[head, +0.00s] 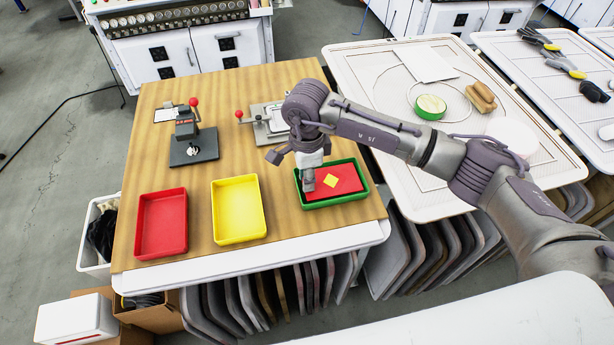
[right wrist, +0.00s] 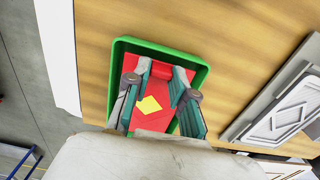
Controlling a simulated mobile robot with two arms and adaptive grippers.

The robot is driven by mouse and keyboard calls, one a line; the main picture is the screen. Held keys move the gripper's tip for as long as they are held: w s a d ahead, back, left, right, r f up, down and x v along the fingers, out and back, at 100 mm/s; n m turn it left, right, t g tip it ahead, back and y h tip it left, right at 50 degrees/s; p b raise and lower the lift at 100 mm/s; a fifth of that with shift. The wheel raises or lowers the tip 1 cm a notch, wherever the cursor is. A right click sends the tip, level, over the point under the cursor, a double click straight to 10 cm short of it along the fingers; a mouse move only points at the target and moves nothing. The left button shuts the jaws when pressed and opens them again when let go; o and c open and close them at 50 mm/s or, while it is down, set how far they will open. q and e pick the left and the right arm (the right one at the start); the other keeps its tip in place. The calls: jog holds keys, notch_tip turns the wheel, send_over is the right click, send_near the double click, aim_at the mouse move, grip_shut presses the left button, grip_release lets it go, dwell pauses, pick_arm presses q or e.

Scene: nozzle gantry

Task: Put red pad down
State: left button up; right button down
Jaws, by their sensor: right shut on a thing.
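The red pad (head: 347,174), with a yellow diamond on its top, is within the rim of the green tray (head: 318,205) at the table's right front. My right gripper (head: 309,182) points down at the pad's left part. In the right wrist view the right gripper (right wrist: 162,78) has its fingers on both sides of the diamond on the red pad (right wrist: 150,122), shut on the pad. The green tray's rim (right wrist: 160,45) surrounds it. I cannot tell whether the pad touches the tray floor. My left gripper is out of view.
An empty red tray (head: 162,225) and an empty yellow tray (head: 238,210) stand left of the green one on the wooden table (head: 160,100). A dark press with a red knob (head: 190,140) and a grey fixture (head: 265,122) stand behind. A white rack table (head: 450,190) lies right.

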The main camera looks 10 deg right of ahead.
jog(key=shift+f, duration=0.9)
jog(key=c, duration=1.4)
grip_release()
jog(key=o, duration=0.4)
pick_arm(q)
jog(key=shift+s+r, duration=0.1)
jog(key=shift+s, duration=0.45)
